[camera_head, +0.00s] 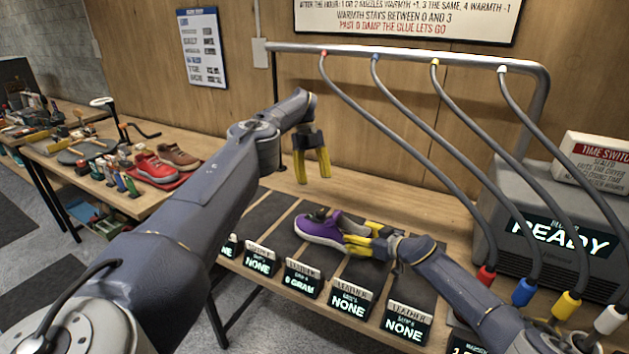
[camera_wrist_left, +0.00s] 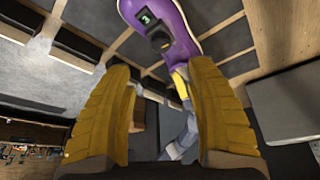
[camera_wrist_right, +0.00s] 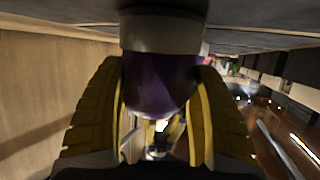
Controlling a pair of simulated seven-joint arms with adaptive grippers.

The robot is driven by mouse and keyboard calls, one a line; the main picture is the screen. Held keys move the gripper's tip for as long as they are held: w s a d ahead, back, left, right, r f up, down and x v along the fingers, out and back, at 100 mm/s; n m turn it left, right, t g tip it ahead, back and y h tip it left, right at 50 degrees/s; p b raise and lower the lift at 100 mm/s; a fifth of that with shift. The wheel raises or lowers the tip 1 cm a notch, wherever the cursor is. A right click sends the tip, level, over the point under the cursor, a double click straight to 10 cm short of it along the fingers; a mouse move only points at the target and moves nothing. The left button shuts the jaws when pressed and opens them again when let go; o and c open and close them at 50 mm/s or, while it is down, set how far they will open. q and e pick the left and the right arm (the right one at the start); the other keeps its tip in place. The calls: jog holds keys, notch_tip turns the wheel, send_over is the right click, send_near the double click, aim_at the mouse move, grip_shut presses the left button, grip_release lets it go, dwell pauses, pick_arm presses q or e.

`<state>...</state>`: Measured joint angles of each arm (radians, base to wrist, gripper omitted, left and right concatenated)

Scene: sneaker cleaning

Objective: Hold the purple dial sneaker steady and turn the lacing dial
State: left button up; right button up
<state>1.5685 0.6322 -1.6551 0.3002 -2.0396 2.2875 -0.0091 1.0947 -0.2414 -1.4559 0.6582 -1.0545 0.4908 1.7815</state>
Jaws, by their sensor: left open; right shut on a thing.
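The purple sneaker (camera_head: 322,228) rests on a dark mat on the bench in the head view. It also shows at the top of the left wrist view (camera_wrist_left: 178,22), with a dark dial (camera_wrist_left: 159,41) and a small display reading 3. My right gripper (camera_head: 357,236) is shut on the heel end of the sneaker; in the right wrist view the purple heel (camera_wrist_right: 158,82) sits between its yellow fingers. My left gripper (camera_head: 313,180) is open and empty, fingers pointing down, above and apart from the sneaker.
Several small display boxes, such as one reading NONE (camera_head: 350,302), line the bench's front edge. A grey machine reading READY (camera_head: 560,235) with several hoses stands at the right.

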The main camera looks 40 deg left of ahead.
pick_arm(q)
jog(key=s+a+f+h, duration=0.1)
jog(key=s+a+f, duration=0.1)
jog(key=s+f, duration=0.25)
jog(key=n+t, duration=0.3)
jog(key=n, duration=0.4)
send_near(319, 210)
jog(key=shift+y, duration=0.3)
jog(key=x, duration=1)
jog(key=shift+d, duration=0.35)
jog(key=shift+c, duration=0.4)
grip_shut()
